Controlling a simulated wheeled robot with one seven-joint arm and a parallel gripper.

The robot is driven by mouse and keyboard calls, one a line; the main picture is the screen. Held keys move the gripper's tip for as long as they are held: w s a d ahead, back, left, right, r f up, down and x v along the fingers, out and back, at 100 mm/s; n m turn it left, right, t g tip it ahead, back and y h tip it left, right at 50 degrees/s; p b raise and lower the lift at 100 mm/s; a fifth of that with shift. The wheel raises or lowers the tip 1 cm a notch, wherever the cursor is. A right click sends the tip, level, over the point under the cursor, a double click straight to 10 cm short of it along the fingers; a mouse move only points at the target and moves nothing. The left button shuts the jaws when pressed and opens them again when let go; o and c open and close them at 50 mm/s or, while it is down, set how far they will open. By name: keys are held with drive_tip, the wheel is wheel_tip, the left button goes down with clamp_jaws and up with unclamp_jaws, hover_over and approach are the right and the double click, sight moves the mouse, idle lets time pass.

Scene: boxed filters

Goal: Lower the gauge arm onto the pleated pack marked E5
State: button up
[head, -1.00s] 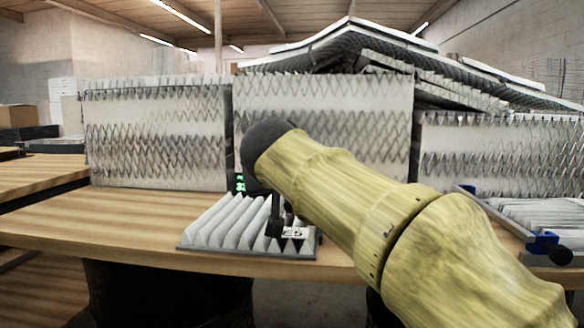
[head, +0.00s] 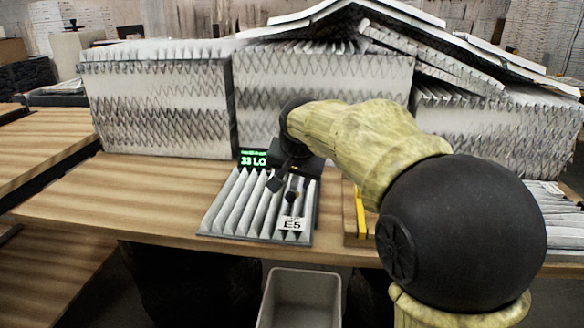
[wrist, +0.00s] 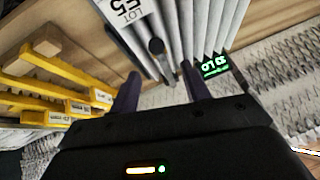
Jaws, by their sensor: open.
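The grey pleated pack (head: 240,205) lies flat on the wooden table, with a white E5 label (head: 292,224) at its front right. In the wrist view its pleats (wrist: 185,25) and "LOT E5" label (wrist: 128,12) show. The gauge's green display (head: 253,158) behind the pack reads "33 LO"; it also shows in the wrist view (wrist: 214,66). A dark round knob (wrist: 156,46), seemingly on the gauge arm, appears between and beyond my fingers. My gripper (head: 284,186) is open over the pack's right half. I cannot tell whether the gauge arm touches the pleats.
Large pleated filter blocks (head: 165,110) stand along the back, with tilted panels (head: 440,65) on top. A yellow-edged rack (head: 361,212) is right of the pack; yellow strips (wrist: 50,85) show in the wrist view. A grey bin (head: 300,285) is below the table edge. The table's left is clear.

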drive_tip(key=s+d+r+m+g+y+p, duration=0.1)
drive_tip(key=r+m+p, duration=0.6)
drive_tip(key=p, duration=1.5)
wheel_tip(320, 180, up, 2)
drive_tip(key=d+g+y, duration=0.1)
drive_tip(key=d+g, duration=0.1)
drive_tip(key=shift+s+d+r+m+p, duration=0.15)
drive_tip(key=shift+s+d+m+p, duration=0.15)
drive_tip(key=shift+s+d+p, duration=0.1)
drive_tip(key=shift+w, duration=0.1)
approach(291, 194)
drive_tip(key=x, duration=0.9)
drive_tip(key=shift+c, duration=0.2)
drive_tip(key=shift+p, duration=0.3)
clamp_jaws()
